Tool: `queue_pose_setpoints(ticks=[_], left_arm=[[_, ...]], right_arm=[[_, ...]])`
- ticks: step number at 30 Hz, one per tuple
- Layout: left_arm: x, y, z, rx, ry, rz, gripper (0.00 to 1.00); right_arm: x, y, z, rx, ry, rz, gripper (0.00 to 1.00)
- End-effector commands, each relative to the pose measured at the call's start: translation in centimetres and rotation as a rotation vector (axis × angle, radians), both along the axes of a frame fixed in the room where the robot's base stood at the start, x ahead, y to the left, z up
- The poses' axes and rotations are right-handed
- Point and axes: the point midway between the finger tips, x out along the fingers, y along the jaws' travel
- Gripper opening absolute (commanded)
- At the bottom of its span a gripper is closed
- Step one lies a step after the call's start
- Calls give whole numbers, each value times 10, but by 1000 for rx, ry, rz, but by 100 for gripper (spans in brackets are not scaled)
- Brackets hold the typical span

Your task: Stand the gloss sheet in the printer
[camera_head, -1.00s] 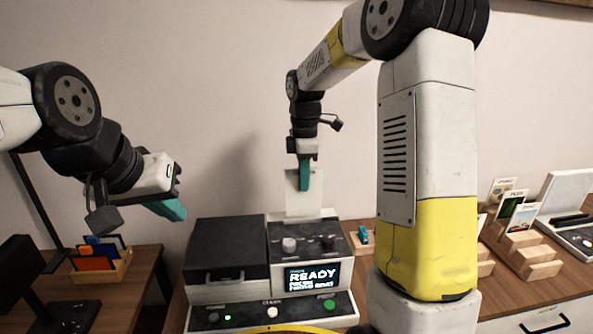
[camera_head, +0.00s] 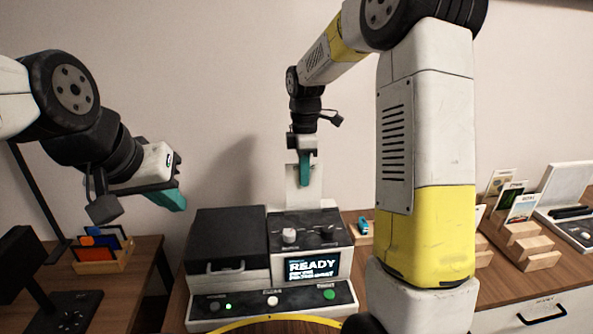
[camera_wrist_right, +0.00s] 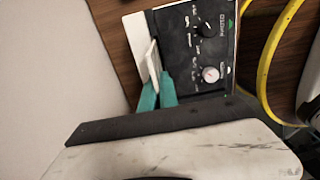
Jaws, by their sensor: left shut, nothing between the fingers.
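The printer (camera_head: 229,247) stands on the desk in the middle, with its screen (camera_head: 312,268) reading READY. My right gripper (camera_head: 305,168) is above its back edge, shut on a pale upright sheet (camera_head: 293,187). In the right wrist view, the teal fingers (camera_wrist_right: 158,92) close on both sides of this sheet (camera_wrist_right: 154,58), which is beside the printer's control panel (camera_wrist_right: 194,45). The sheet's lower edge is at the printer's back; I cannot tell how deep it is seated. My left gripper (camera_head: 170,198) is shut and empty, left of the printer.
A wooden tray with coloured cards (camera_head: 100,254) stands on the left table. Wooden stands with picture cards (camera_head: 522,236) and a white device (camera_head: 568,205) are at the right. A small blue item (camera_head: 363,226) lies right of the printer. My own right arm blocks the view between.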

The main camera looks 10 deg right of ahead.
Motion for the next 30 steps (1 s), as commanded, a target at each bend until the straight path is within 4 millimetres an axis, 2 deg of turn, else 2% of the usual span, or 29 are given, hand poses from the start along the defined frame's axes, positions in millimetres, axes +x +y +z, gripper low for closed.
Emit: queue_pose_setpoints(ticks=[30], left_arm=[[0,0,0,0,0,0,0]], right_arm=[[0,0,-50,0,1,0,0]])
